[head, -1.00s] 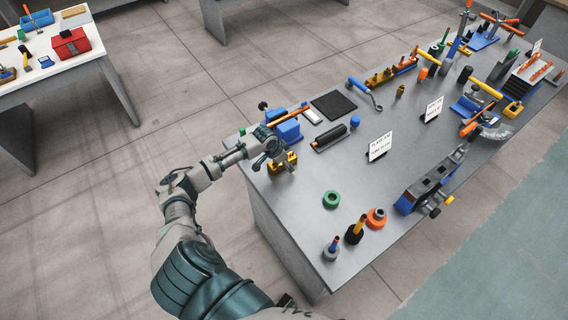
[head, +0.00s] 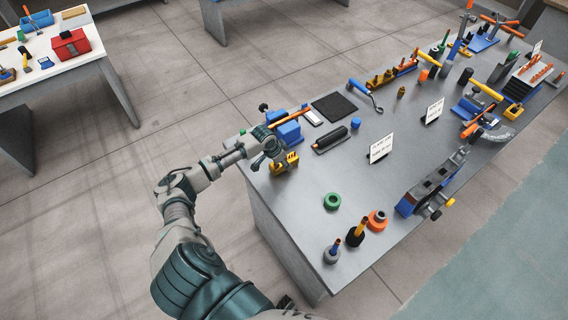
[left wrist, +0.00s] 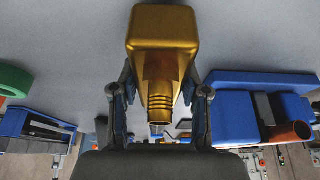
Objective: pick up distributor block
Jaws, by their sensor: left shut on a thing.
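The distributor block is most likely the yellow-gold block (head: 284,163) at the near left end of the grey workbench (head: 300,235). In the left wrist view the gold block (left wrist: 162,35) fills the upper middle, with a ribbed neck pointing toward my gripper. My left gripper (head: 272,162) is at the block in the head view. In the left wrist view its two fingers (left wrist: 160,105) stand on either side of the neck and are shut on the block. The fingertips' exact contact is partly hidden. My right gripper is not in view.
A blue device (head: 288,131) with an orange rod stands just behind the block; in the left wrist view it lies close to the right finger (left wrist: 235,118). A green ring (head: 332,201) lies on the bench to the right. White signs (head: 381,147) stand farther right.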

